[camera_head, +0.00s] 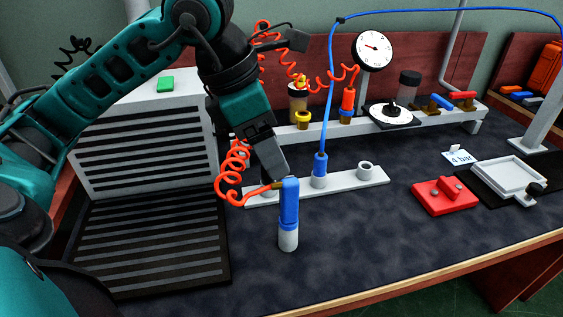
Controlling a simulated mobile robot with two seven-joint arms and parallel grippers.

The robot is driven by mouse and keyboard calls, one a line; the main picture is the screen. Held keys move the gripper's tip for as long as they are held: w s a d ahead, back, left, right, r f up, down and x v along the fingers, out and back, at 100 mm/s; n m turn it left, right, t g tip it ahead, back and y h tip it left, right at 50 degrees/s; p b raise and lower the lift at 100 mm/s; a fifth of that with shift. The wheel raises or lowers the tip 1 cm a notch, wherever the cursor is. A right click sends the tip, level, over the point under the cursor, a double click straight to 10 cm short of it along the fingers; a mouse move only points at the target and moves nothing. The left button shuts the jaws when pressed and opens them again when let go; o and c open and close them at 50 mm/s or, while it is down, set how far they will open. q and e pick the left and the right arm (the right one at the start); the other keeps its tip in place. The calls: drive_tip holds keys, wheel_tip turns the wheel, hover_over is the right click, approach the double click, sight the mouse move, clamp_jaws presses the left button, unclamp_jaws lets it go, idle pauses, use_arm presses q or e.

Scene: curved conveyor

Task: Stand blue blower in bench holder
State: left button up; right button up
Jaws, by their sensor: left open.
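The blue blower (289,204) has a blue body and a pale grey lower end, and is upright in front of the bench holder. An orange coiled hose joins it near its top. The bench holder (345,182) is a low white strip with ring sockets. Its right ring (366,171) is empty; a blue fitting (320,164) with a blue hose stands in the middle one. The left end is partly hidden by my gripper and the hose. My left gripper (276,171) is open, pointing down at the blower's top; whether its fingers surround it is unclear. My right gripper is out of view.
A red block (443,195) and a white square tray (505,182) lie at the right. A slatted grey unit (145,150) stands left. A white rack (400,124) and a gauge (374,50) are at the back. Dark bench surface right of the blower is clear.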

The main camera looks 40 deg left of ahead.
use_arm(q)
drive_tip(key=shift+p+v, duration=0.3)
drive_tip(key=shift+v, duration=1.6)
drive_tip(key=shift+f, duration=0.1)
